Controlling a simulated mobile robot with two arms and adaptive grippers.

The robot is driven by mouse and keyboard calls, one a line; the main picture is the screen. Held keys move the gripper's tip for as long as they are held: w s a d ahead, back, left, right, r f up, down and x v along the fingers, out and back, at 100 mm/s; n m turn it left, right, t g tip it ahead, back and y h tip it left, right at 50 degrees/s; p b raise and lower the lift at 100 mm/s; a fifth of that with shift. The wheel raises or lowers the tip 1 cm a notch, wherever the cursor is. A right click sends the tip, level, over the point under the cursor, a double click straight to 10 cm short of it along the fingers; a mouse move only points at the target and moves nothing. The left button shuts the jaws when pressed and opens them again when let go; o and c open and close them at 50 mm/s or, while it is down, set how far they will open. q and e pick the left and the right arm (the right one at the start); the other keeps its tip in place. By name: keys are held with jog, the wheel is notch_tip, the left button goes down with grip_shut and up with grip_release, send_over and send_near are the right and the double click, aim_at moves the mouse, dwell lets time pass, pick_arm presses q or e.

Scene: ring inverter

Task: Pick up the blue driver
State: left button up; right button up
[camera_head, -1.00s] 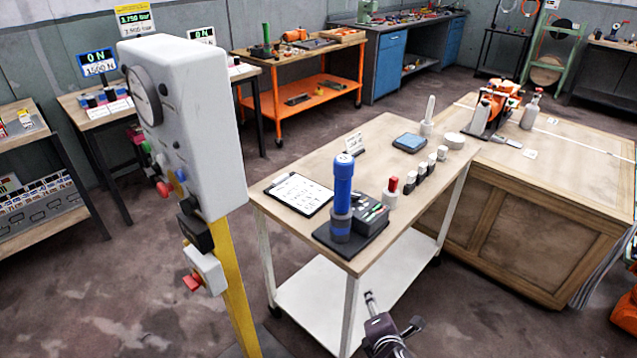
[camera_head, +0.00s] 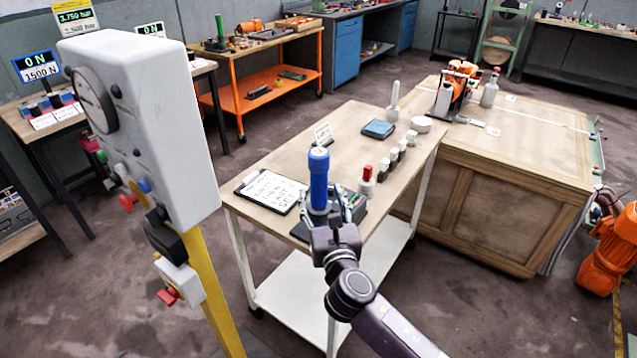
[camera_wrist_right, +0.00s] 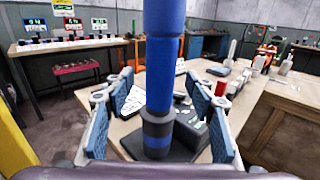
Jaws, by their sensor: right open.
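The blue driver (camera_head: 319,180) stands upright on a dark base at the front of the wooden-topped cart (camera_head: 352,118). In the right wrist view the driver (camera_wrist_right: 164,75) rises through the middle of the picture, with dark bands near its foot. My right gripper (camera_head: 330,207) is open at the driver. In the right wrist view its blue-padded fingers (camera_wrist_right: 162,112) stand on either side of the driver, with gaps on both sides. The gripper hides the driver's lower part in the head view. My left gripper is not in view.
A clipboard (camera_head: 271,191) lies left of the driver. A red-topped bottle (camera_head: 366,181) and several small dark-and-white bottles stand to its right. A grey control box (camera_head: 150,125) on a yellow post stands at the left. A wooden bench (camera_head: 500,205) adjoins the cart's right side.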

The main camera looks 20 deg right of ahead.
aim_at(321, 192)
jog(key=w, duration=0.4)
jog(key=shift+d+f, duration=0.15)
jog(key=shift+d, duration=0.15)
jog(key=shift+c, duration=0.3)
jog(key=c, duration=1.3)
grip_shut()
